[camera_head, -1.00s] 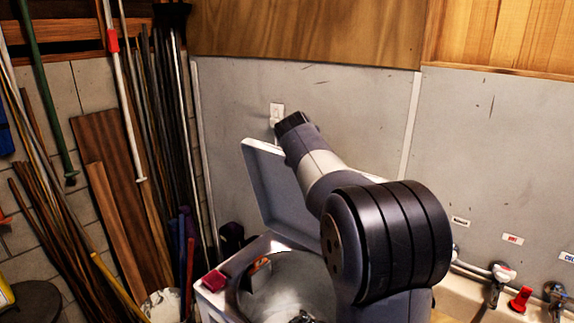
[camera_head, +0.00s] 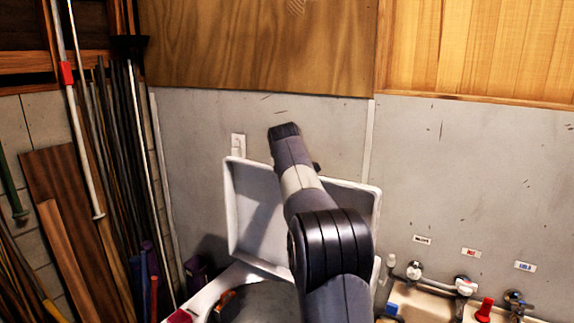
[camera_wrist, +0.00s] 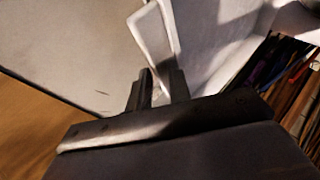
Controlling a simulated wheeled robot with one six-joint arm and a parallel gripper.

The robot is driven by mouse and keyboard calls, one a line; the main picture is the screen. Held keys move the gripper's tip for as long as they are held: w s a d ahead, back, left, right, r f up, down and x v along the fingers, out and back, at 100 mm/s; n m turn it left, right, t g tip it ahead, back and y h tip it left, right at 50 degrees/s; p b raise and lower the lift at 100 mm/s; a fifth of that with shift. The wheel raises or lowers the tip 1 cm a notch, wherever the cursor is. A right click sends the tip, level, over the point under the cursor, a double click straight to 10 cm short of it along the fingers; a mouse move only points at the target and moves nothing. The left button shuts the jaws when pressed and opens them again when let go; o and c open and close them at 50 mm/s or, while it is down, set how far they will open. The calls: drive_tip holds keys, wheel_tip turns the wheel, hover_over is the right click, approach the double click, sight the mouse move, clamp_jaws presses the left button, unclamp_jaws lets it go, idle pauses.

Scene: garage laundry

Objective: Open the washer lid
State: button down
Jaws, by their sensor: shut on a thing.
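The washer lid (camera_head: 250,215) is a white, shallow panel with a raised rim. It stands up near vertical behind the washer's top, close to the grey wall. My arm crosses in front of its middle and hides part of it. The washer body (camera_head: 215,287) shows below with its round grey drum (camera_head: 265,302) uncovered. In the wrist view my gripper (camera_wrist: 160,92) is shut on the white rim of the lid (camera_wrist: 153,38), with a dark finger on each side. In the head view the fingers are hidden behind my arm.
A small red box (camera_head: 180,316) sits at the washer's left corner. Long poles and boards (camera_head: 105,150) lean at the left. A sink (camera_head: 425,303) with taps (camera_head: 465,285) lies to the right. The grey wall (camera_head: 470,170) is close behind the lid.

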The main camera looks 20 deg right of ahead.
idle(0.3)
drive_tip(key=c, duration=1.5)
unclamp_jaws()
drive_tip(key=shift+r, duration=0.1)
drive_tip(key=b+v, duration=0.3)
drive_tip(key=v, duration=0.7)
drive_tip(key=shift+s+a+r, duration=0.15)
drive_tip(key=shift+s, duration=0.15)
drive_tip(key=p+x, duration=0.3)
drive_tip(key=x, duration=0.7)
drive_tip(key=shift+w+f, duration=0.2)
drive_tip(key=shift+f, duration=0.05)
